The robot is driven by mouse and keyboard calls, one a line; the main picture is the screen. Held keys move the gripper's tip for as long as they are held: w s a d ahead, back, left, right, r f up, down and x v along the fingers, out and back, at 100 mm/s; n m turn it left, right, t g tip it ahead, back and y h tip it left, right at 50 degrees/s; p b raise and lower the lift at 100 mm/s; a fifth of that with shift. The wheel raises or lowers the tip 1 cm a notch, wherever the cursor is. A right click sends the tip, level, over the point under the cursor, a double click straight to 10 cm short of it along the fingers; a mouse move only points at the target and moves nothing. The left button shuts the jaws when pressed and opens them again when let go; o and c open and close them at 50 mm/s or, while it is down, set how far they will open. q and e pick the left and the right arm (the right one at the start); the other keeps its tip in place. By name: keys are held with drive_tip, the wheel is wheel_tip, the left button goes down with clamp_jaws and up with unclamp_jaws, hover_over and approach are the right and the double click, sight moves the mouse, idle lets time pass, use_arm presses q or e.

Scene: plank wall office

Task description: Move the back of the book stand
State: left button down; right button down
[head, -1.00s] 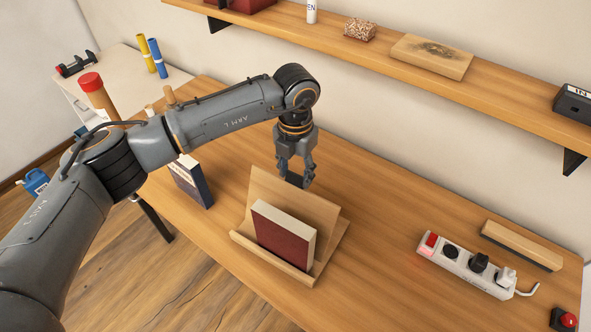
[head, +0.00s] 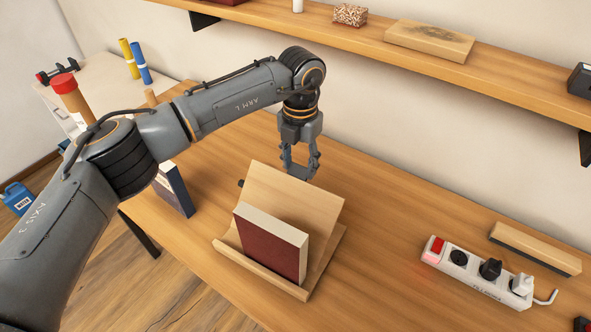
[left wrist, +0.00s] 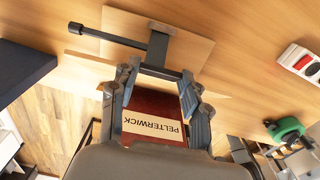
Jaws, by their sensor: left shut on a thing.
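The wooden book stand (head: 229,250) stands on the table with a maroon book (head: 268,246) leaning on it. The stand's back (head: 300,195) is a tilted wooden panel; a dark knob shows at its left edge. My left gripper (head: 300,172) is at the panel's upper edge, pointing down, its fingers closed on the stand's back; the exact contact is hard to see. In the left wrist view a dark strut (left wrist: 157,46) with a side rod (left wrist: 106,37) lies on the panel, just beyond my fingertips. The book's cream label (left wrist: 153,129) reads PELTERWICK. My right gripper is not in view.
A dark blue book (head: 175,190) stands left of the stand. A power strip (head: 475,275) and a wooden block (head: 535,249) lie to the right. A wall shelf (head: 400,62) runs above the table's back. The table is clear between stand and power strip.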

use_arm(q)
drive_tip(key=shift+r, duration=0.2)
drive_tip(key=c, duration=0.7)
unclamp_jaws()
drive_tip(key=shift+o, duration=0.3)
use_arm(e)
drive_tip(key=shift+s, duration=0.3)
use_arm(q)
wheel_tip(320, 180, up, 12)
